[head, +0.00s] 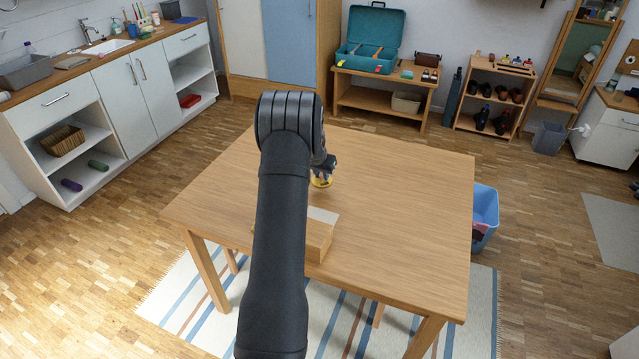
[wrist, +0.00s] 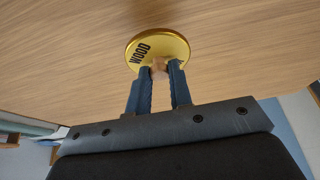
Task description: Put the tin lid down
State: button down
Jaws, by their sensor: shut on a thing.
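The tin lid (wrist: 165,46) is a round, gold-coloured disc with the word WOOD on its face and a small light-brown knob. In the wrist view my gripper (wrist: 160,72) is shut on the lid's knob, and its blue fingers reach up to it. My gripper (head: 322,172) is mostly hidden there behind my arm. I cannot tell whether the lid touches the table top (head: 400,200).
A light wooden box or open drawer (head: 320,236) is on the near part of the table, partly hidden by my arm. The table's right half is clear. A blue bin (head: 485,212) stands on the floor beyond the right edge.

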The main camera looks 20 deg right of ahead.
jog(key=shift+w+a+f, duration=0.25)
jog(key=shift+w+f, duration=0.1)
jog(key=shift+f, duration=1.9)
jog(key=c, duration=1.3)
grip_release()
jog(key=shift+f, duration=0.1)
jog(key=v, duration=1.2)
